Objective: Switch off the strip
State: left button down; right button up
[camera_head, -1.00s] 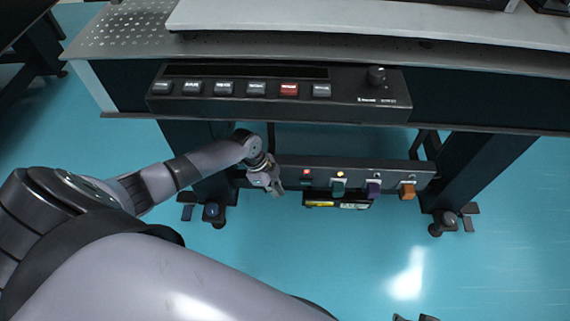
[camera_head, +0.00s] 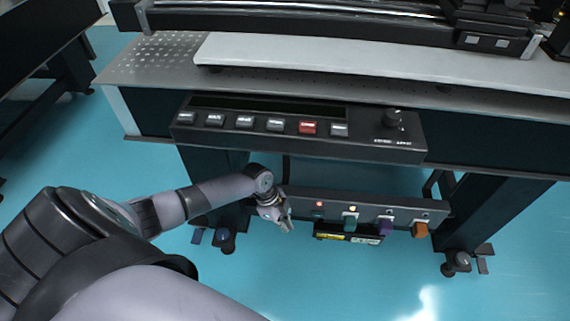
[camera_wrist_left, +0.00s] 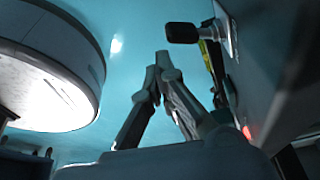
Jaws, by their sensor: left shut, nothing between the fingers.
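The strip (camera_head: 369,212) is a long dark bar mounted under the front of the optical table. A small red light (camera_head: 319,204) glows near its left end, and an amber light (camera_head: 352,208) is lit to the right of it. Green (camera_head: 350,222), purple (camera_head: 385,227) and orange (camera_head: 420,230) plugs sit along it. My left gripper (camera_head: 287,226) is shut and empty near the strip's left end, left of the red light. In the left wrist view its fingertips (camera_wrist_left: 163,60) meet over the floor; the strip's face is at right with a red glow (camera_wrist_left: 246,132). My right gripper is out of view.
A control panel (camera_head: 300,140) with several grey buttons, one red button and a knob hangs on the table front above the strip. A dark box with yellow labels (camera_head: 331,237) sits below the strip. Table legs (camera_head: 500,215) flank it. The floor in front is clear.

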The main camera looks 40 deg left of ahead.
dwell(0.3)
pick_arm(q)
jog(key=s+a+r, duration=0.1)
jog(key=a, duration=0.5)
jog(key=s+a+r, duration=0.1)
jog(key=s+a, duration=0.1)
jog(key=a, duration=0.4)
jog(key=shift+s+a+r, duration=0.15)
jog(key=shift+a+r, duration=0.2)
jog(key=shift+r, duration=0.05)
